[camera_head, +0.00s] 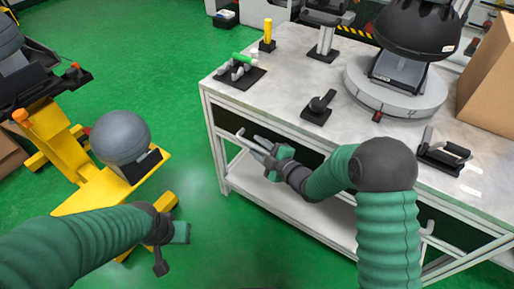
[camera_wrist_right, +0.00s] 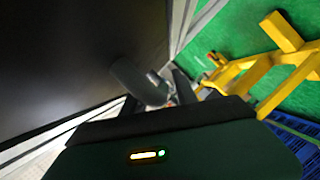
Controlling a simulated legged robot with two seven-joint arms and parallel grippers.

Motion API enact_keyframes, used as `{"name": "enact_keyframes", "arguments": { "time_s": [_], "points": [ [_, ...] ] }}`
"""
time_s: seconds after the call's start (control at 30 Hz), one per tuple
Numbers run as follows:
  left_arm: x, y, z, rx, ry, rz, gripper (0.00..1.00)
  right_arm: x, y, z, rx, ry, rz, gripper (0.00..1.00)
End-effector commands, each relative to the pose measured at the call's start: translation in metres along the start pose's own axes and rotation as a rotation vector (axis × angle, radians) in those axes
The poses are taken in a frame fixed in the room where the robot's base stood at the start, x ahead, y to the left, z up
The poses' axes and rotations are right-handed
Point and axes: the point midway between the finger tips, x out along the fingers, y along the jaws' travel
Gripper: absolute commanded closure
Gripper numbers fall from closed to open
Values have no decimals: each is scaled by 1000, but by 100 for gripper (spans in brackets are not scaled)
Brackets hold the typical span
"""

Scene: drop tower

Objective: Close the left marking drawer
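The left marking drawer (camera_head: 228,119) has a black front under the left part of the grey worktable. I cannot tell how far it stands out. My right gripper (camera_head: 254,142) is at its front, with the fingers pointing left near the handle. In the right wrist view the black front (camera_wrist_right: 70,50) fills the left side. A grey rounded handle (camera_wrist_right: 138,82) shows between the two dark fingers, which stand apart. Contact with the handle cannot be made out. My left gripper (camera_head: 171,250) is low over the green floor, away from the table; its fingers are unclear.
The worktable (camera_head: 305,75) carries a green-handled tool (camera_head: 240,58), a small black fixture (camera_head: 318,108), a round grey-based device (camera_head: 395,95) and a cardboard box (camera_head: 492,85). Another black drawer (camera_head: 462,232) is at right. A yellow stand (camera_head: 90,190) with a grey sphere is at left. Green floor lies between.

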Motion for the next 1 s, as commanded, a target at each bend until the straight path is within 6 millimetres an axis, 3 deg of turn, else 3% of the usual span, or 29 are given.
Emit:
{"name": "enact_keyframes", "arguments": {
  "time_s": [0.23, 0.37, 0.8, 1.0],
  "points": [
    [-1, 0, 0, 0, 0, 0, 100, -1, 1, -2, -1, 4, 1, 62],
    [-7, 0, -2, 0, 0, 0, 100, -14, 3, -2, -1, 1, 0, 62],
    [-41, 0, -10, 0, 0, 0, 100, -134, 3, -1, 3, -2, 1, 62],
    [-46, 0, -11, 0, 0, 0, 100, -164, 1, 0, 1, 1, 0, 62]
  ]
}}
